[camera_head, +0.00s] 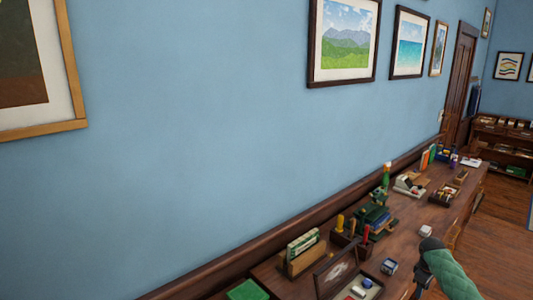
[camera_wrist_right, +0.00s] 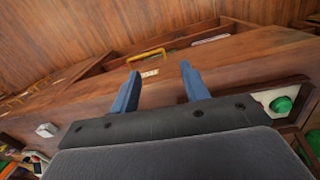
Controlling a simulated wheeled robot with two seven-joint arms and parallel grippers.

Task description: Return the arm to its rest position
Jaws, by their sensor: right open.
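My right arm (camera_head: 453,275) has a green sleeve and enters the head view at the lower right, beside the long wooden counter. Its dark wrist bends downward, and the fingertips are hard to make out there. In the right wrist view my right gripper (camera_wrist_right: 158,88) shows two blue fingers spread apart with nothing between them. Brown wood lies beyond the fingers. My left gripper is not in view.
The wooden counter (camera_head: 408,235) runs along the blue wall, crowded with a dark tray (camera_head: 325,283), a small blue-and-white box (camera_head: 389,267) and a white box (camera_head: 425,231). In the wrist view, a yellow bar (camera_wrist_right: 147,55) shows beyond the fingers. Open floor (camera_head: 497,250) lies right.

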